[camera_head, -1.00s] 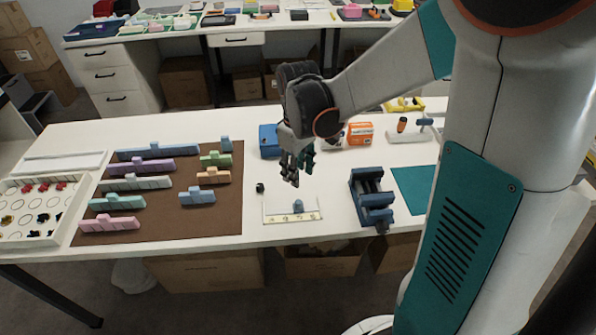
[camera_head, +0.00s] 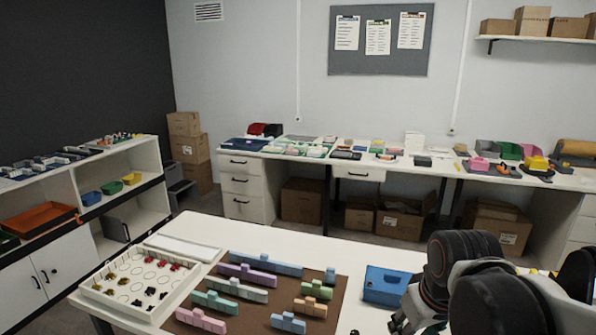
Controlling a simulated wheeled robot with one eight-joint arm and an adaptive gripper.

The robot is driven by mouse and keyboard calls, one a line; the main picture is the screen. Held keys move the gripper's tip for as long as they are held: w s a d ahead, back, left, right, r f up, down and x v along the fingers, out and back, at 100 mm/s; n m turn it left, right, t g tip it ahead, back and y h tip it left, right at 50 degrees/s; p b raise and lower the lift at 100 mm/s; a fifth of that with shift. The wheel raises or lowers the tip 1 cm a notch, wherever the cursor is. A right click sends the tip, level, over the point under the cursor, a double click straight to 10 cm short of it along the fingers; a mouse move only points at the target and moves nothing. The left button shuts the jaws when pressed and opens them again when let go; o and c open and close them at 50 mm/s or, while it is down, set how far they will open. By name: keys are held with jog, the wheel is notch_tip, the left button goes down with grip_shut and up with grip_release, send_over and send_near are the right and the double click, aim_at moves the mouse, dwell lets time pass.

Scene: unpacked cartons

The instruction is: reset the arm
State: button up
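My arm shows at the lower right of the head view, with dark joints and pale links. My gripper (camera_head: 410,322) is partly in view at the bottom edge, beside the blue box (camera_head: 386,286) on the white table. Its fingertips are cut off or too small to read, so its opening does not show. No held object is visible.
The white table (camera_head: 205,224) bears a brown mat (camera_head: 245,312) with several coloured blocks and a white tray (camera_head: 97,292) at its left. A shelf unit (camera_head: 150,165) stands left. A long bench (camera_head: 560,179) with drawers and cartons runs along the back wall.

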jog(key=s+a+r+m+t, duration=0.1)
jog(key=s+r+m+t, duration=0.1)
jog(key=s, duration=0.4)
jog(key=shift+s+a+r+m+t, duration=0.3)
jog(key=shift+s+t, duration=0.1)
jog(key=shift+t, duration=0.3)
jog(key=shift+o, duration=0.6)
dwell(3.8)
jog(key=shift+w, duration=0.1)
